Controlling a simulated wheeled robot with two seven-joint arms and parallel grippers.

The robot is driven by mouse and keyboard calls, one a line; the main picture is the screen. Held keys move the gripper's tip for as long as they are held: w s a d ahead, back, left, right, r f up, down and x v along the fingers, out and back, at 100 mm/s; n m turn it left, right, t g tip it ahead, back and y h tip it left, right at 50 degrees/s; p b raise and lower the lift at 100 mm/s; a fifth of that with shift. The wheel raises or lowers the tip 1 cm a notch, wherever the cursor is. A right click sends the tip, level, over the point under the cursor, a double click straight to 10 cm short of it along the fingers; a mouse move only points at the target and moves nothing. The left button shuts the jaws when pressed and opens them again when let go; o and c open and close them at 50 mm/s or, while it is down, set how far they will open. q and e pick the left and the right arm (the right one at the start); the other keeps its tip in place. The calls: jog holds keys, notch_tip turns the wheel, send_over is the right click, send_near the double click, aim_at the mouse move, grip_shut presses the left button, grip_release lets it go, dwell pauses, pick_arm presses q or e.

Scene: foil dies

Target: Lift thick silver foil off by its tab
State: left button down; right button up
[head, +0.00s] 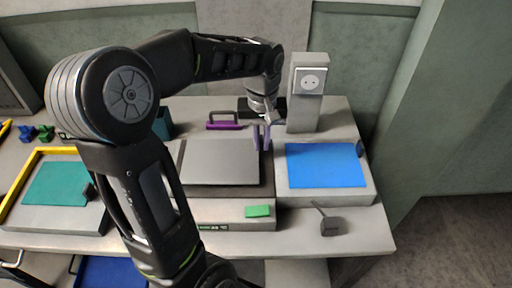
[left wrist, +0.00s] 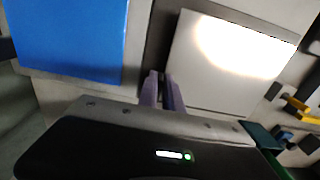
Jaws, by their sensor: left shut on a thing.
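The silver foil (head: 218,162) is a grey sheet on the middle block. In the left wrist view the foil (left wrist: 215,85) has a bright glare on its surface. My left gripper (head: 262,142) reaches down at the foil's right edge with its purple-grey fingers. These fingers (left wrist: 163,88) show close together beside the foil's edge in the left wrist view. They are shut on the foil's tab, which they mostly hide. I cannot tell whether the foil is raised off the block. My right gripper is not in view.
A blue sheet (head: 325,165) lies on the right block, a teal sheet (head: 58,184) on the left one. A socket post (head: 309,95) stands close behind the gripper. A purple handle (head: 224,121), a green piece (head: 258,211) and a dark grey tool (head: 330,227) are nearby.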

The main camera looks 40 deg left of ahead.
pick_arm(q)
notch_tip(320, 180, up, 8)
jog(key=shift+r, duration=0.1)
